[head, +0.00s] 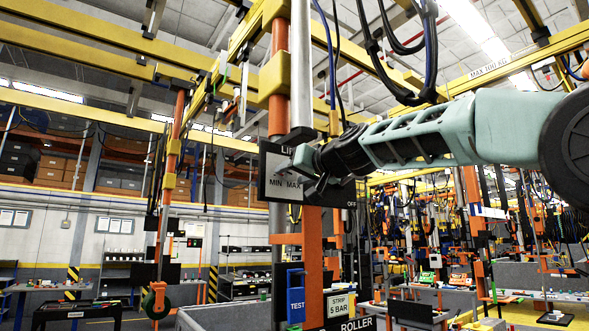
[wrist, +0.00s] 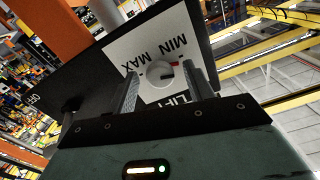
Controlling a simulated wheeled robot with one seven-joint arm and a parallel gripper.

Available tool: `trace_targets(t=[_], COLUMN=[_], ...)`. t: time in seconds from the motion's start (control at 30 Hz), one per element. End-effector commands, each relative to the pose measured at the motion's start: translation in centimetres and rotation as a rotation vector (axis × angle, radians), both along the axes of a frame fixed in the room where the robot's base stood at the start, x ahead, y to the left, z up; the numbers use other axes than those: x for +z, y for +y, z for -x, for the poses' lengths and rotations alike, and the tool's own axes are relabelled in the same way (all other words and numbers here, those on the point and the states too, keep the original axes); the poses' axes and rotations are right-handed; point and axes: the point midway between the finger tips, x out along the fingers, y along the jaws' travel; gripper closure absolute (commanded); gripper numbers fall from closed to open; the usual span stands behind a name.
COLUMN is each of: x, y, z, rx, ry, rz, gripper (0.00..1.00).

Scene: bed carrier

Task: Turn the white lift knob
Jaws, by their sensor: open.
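The white lift knob (wrist: 160,74) is a small round dial with a dark pointer mark. It sits on a white label (wrist: 140,55) with MIN, MAX and LIFT lettering on a black panel (wrist: 83,75). In the wrist view my gripper (wrist: 160,75) is open, with one finger on each side of the knob. I cannot tell whether the fingers touch it. In the head view my gripper (head: 308,165) is in front of the black panel (head: 275,165), close to its MIN MAX lettering, and the knob itself is hidden or too small to make out.
An orange post (head: 313,250) stands below the panel, with a blue TEST box (head: 296,300) and a STRIP 5 BAR sign (head: 339,308) low down. Yellow overhead beams (head: 90,50) and hanging hoses (head: 405,85) are above. Workbenches (head: 450,300) stand at the back right.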

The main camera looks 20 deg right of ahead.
Motion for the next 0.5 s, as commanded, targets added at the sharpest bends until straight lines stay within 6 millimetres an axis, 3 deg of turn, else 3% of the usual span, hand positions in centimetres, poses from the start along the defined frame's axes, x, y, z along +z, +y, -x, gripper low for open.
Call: trace_targets(t=[0.3,0.43,0.5], x=[-0.03,-0.03,-0.03], y=[0.06,0.06,0.06], z=[-0.17,-0.16,-0.16], rx=[0.0,0.0,0.0], ry=[0.0,0.0,0.0], rz=[-0.001,-0.001,-0.001], gripper=[0.51,0.87,0.92])
